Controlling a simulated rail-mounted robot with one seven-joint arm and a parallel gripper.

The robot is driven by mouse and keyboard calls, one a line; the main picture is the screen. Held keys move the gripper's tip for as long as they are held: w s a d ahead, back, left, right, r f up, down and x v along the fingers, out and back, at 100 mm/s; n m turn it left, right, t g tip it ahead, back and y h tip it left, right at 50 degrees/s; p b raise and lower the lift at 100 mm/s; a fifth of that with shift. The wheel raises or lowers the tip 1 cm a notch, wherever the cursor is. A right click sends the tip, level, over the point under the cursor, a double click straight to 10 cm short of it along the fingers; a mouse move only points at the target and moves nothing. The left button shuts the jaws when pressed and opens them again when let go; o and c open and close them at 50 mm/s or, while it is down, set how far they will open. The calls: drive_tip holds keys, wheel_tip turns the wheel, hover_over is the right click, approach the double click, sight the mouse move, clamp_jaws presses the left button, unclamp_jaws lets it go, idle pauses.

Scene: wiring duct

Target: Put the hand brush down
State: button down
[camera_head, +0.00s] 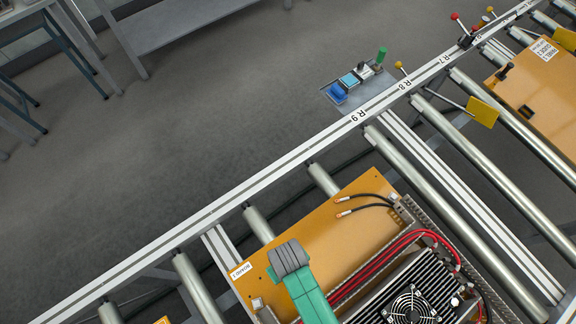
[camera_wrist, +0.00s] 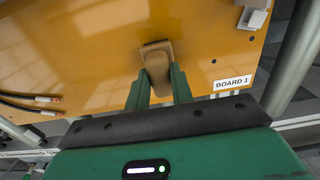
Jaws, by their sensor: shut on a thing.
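The hand brush (camera_wrist: 156,58) shows in the wrist view as a brown, rounded piece between my two green fingers. My gripper (camera_wrist: 158,82) is shut on it. Behind it lies the orange-yellow board (camera_wrist: 80,50) marked BOARD 1; I cannot tell whether the brush touches it. In the head view my gripper (camera_head: 291,262) is over the left part of the same board (camera_head: 325,235). My green and grey arm end hides the brush there, and its bristles cannot be made out.
The board carries black cables (camera_head: 365,205), red cables (camera_head: 380,258) and a finned unit with a fan (camera_head: 410,304). A white rail (camera_head: 200,215) edges the roller conveyor. A small tray (camera_head: 362,92) with coloured items sits beyond it. A second board (camera_head: 545,85) is at right.

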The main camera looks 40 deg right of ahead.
drive_tip(key=shift+f, duration=0.25)
drive_tip(key=c, duration=1.2)
unclamp_jaws()
wheel_tip(320, 180, up, 12)
drive_tip(key=p, duration=0.2)
drive_tip(key=shift+r, duration=0.15)
drive_tip(key=shift+w, duration=0.1)
